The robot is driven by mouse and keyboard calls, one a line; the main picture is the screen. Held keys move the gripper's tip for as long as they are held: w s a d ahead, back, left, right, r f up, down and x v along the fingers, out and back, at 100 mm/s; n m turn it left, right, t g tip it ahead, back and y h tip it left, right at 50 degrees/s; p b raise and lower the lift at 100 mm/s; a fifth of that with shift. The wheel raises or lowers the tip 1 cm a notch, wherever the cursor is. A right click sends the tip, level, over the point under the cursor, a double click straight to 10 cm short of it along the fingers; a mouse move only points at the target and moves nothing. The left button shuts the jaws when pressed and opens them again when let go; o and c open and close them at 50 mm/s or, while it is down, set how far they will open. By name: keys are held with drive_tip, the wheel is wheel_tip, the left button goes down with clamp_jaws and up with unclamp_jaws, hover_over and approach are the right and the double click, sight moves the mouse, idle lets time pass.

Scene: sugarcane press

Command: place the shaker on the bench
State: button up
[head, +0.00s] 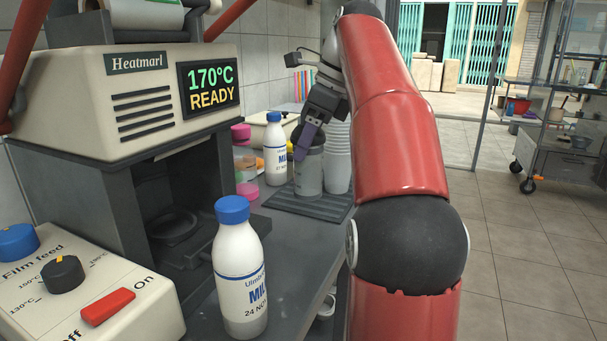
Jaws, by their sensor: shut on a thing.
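The shaker (309,172) is a grey metal cylinder with a darker top. It stands upright at a dark ribbed mat (300,205) on the grey bench (290,262). Whether its base touches the mat is hard to tell. My gripper (303,150) reaches down to the shaker's upper part from above and is shut on it. One purple-grey finger shows on the near side; the other finger is hidden. My red arm crosses the right middle of the view.
A milk bottle (239,275) stands at the front of the bench, another milk bottle (275,150) left of the shaker. Stacked cups (338,160) stand close on its right. The sealing machine (130,95) and control box (85,290) fill the left. Bare bench lies between front bottle and mat.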

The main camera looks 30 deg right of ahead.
sight(308, 178)
drive_tip(key=shift+f+b, duration=0.8)
drive_tip(key=shift+f, duration=2.85)
drive_tip(key=shift+f, duration=0.1)
drive_tip(key=o, duration=1.6)
